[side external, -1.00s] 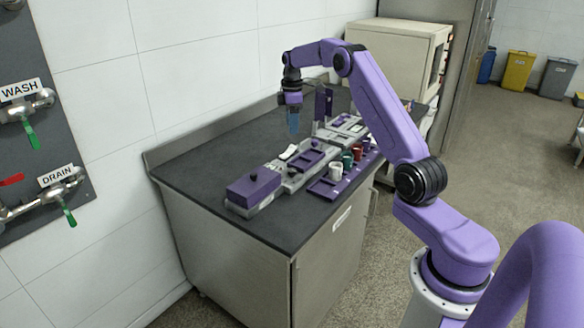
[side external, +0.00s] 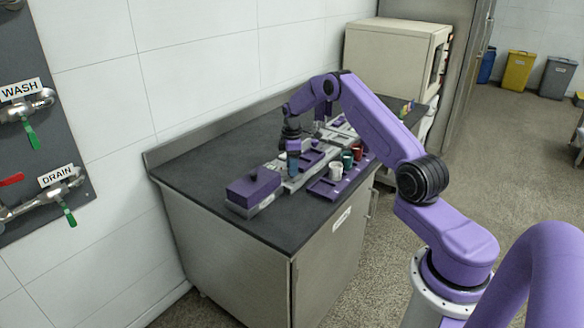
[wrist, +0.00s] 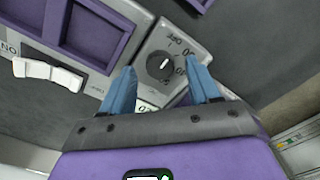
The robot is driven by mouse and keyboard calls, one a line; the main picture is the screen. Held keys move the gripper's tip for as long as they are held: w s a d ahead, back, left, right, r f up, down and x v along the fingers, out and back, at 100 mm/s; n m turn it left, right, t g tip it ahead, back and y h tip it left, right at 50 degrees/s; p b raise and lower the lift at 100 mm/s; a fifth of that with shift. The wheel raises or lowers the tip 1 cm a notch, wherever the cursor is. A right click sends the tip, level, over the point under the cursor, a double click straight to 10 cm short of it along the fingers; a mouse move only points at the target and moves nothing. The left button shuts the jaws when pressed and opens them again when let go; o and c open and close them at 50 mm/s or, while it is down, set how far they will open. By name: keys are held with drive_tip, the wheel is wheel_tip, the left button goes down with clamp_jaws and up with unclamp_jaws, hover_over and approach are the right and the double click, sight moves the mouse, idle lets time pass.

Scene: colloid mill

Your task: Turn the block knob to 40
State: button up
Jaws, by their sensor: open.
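The block knob (wrist: 160,66) is a round black dial with a white pointer, set in a light grey block face (wrist: 154,45) with printed marks around it, including "OFF". The pointer is tilted toward the upper right in the wrist view; the numbers are too small to read surely. My gripper (wrist: 160,80) is open, its two blue fingers one on each side of the knob in the picture. I cannot tell whether they touch it. In the side view my gripper (side external: 293,165) points down low over the row of grey and purple fixtures; the knob is hidden there.
A white rocker switch (wrist: 48,75) and a purple recessed tray (wrist: 92,32) lie beside the knob. In the side view, a purple box (side external: 254,187) stands left, and a purple rack (side external: 325,189) holds white (side external: 336,172), green (side external: 347,160) and red (side external: 357,153) cups. The front-left worktop is clear.

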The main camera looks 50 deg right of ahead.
drive_tip(key=shift+f, duration=0.65)
drive_tip(key=c, duration=1)
drive_tip(key=shift+c, duration=0.2)
